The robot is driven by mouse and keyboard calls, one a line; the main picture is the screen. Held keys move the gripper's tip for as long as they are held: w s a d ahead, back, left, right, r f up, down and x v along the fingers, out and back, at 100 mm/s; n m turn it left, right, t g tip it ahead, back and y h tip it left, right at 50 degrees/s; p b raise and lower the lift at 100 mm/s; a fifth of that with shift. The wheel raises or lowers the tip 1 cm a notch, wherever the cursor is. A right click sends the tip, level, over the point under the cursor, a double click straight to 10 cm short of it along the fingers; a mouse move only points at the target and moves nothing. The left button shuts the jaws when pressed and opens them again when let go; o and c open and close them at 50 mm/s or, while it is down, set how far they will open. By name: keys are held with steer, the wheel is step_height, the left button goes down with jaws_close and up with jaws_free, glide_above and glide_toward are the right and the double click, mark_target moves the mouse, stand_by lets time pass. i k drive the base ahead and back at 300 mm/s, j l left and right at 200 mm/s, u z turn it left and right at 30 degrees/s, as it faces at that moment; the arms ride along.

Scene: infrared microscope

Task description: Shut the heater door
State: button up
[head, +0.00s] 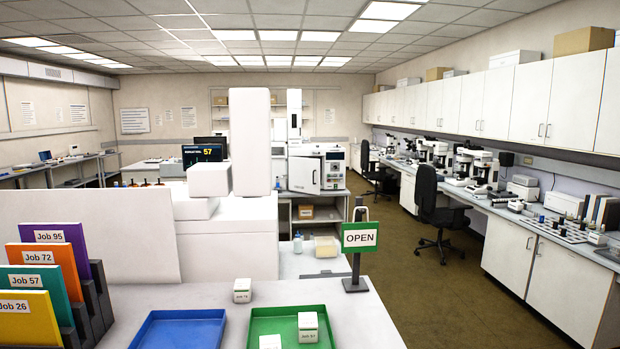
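What looks like the heater (336,154) is a white box-shaped unit with a small display and controls at its right. It stands on a bench at the back, right of the tall white block. Its door (304,175) is a pale panel that stands swung open toward the left, with a dark gap showing to its right. The left part of the unit is partly hidden by the door. My gripper is not in view.
A white bench in front holds a blue tray (146,346), a green tray (257,316), small labelled boxes, Job folders and an OPEN sign (360,237). A large white instrument (250,140) stands behind. Brown floor (415,290) is clear at right, with office chairs (430,195) beyond.

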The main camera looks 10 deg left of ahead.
mark_target(304, 172)
steer(key=i+l+z, duration=0.3)
steer(key=l+z, duration=0.15)
steer(key=i+l+z, duration=0.6)
steer(key=i, duration=0.25)
steer(key=i+l+z, duration=0.2)
steer(key=i, duration=0.2)
steer(key=i+j+u, duration=0.15)
steer(key=i+u, duration=1.25)
steer(key=i, duration=0.6)
steer(key=i+l+u, duration=0.1)
steer(key=i+u, duration=0.2)
steer(key=i, duration=2.4)
steer(key=i+j, duration=0.15)
steer(key=i, duration=0.45)
steer(key=i+j, duration=0.15)
steer(key=i, duration=0.45)
steer(key=i+j, duration=0.15)
steer(key=i, duration=0.45)
steer(key=i+j, duration=0.15)
steer(key=j, duration=0.2)
steer(key=i+j, duration=0.15)
steer(key=j, duration=0.2)
steer(key=i+j, duration=0.15)
steer(key=j, duration=0.2)
steer(key=i+j, duration=0.2)
steer(key=j, duration=0.15)
steer(key=i+j, duration=0.15)
steer(key=j, duration=0.85)
steer(key=u, duration=0.05)
